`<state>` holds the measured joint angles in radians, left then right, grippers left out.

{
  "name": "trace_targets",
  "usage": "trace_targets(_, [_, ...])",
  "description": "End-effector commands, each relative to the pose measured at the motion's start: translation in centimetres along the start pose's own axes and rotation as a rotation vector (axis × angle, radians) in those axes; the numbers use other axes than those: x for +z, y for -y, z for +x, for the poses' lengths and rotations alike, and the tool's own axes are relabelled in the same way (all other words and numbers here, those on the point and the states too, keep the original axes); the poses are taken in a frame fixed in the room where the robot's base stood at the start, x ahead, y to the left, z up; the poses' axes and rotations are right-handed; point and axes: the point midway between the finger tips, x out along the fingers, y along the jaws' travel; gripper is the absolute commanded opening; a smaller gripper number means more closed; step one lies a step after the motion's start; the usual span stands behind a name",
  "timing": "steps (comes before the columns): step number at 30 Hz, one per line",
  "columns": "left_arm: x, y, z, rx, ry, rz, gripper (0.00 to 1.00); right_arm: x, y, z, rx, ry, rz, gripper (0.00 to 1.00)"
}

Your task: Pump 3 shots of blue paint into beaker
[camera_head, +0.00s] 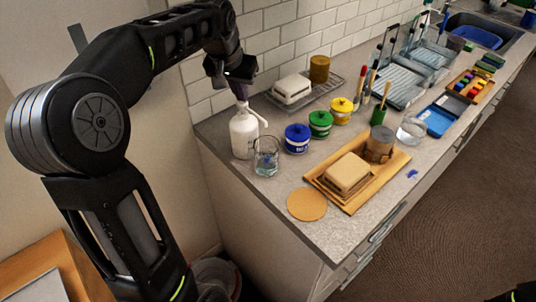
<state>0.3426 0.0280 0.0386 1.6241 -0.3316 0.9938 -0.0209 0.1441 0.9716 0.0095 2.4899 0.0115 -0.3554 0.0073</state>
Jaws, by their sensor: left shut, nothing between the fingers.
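A white pump bottle (243,137) stands upright near the counter's left end, its white nozzle pointing right. My left gripper (239,92) is shut and empty, fingers pointing down directly over the pump head. It hides the pump's top, and I cannot tell if it touches. A clear glass beaker (266,158) stands in front of and right of the bottle, with a little bluish content low inside. No blue paint shows on the white bottle. My right gripper is not in view.
Green (320,124) and yellow (340,111) pots stand beyond the blue one. A wooden tray (388,165) holds a beige block and a metal cup. A round cork mat (307,204) lies near the front edge. A wire rack (327,92) stands behind.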

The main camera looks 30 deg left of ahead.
Motion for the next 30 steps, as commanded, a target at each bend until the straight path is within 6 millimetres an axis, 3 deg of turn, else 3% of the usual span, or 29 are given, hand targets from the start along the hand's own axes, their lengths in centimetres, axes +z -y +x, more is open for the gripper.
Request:
trace_targets(7, [-0.56, -0.03, -1.33, 0.001, 0.000, 0.000, 0.00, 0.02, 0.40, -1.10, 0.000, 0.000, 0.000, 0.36])
trace_targets(30, [-0.55, 0.02, -1.24, 0.000, -0.002, 0.000, 0.00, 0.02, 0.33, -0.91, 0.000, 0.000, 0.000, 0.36])
